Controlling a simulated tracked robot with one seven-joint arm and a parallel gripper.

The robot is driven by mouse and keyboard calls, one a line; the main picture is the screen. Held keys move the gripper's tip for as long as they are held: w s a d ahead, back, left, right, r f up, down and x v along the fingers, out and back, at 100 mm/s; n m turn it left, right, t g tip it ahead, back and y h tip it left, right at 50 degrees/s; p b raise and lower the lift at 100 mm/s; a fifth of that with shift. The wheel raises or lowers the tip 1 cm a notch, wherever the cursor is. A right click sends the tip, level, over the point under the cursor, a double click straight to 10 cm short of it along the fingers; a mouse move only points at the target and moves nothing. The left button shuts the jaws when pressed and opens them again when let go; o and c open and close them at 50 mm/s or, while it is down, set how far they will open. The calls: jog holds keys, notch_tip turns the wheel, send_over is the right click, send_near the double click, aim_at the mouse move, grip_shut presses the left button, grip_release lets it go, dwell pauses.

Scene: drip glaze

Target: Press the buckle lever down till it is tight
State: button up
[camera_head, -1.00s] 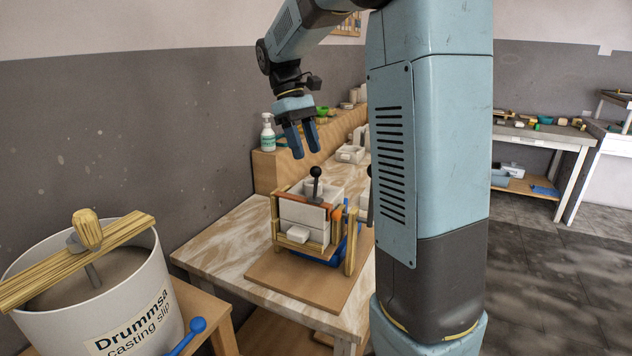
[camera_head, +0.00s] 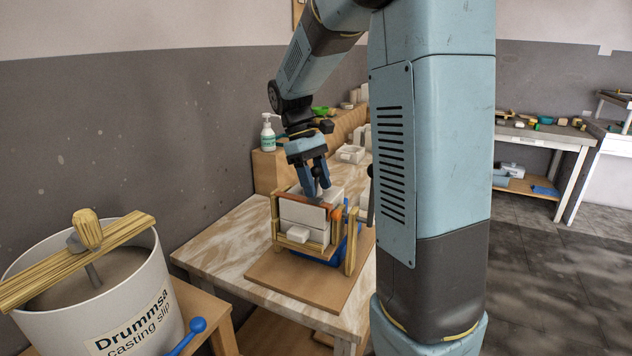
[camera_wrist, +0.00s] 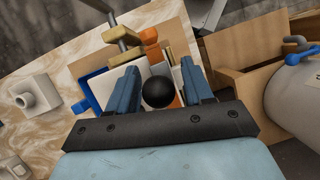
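The buckle lever's black ball knob (camera_wrist: 157,91) shows in the wrist view between the two blue fingers. My gripper (camera_head: 318,188) is open over the top of the white mould (camera_head: 301,214), pointing down, with its fingers either side of the knob. Whether a finger touches the knob I cannot tell. An orange strap (camera_head: 302,199) runs along the mould's upper edge, and the mould stands in a wooden frame (camera_head: 350,255).
The frame stands on a brown board (camera_head: 270,272) on a pale marbled table (camera_head: 225,245). A blue container (camera_head: 330,257) sits under the mould.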

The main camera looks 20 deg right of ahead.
grip_shut()
dwell(0.3)
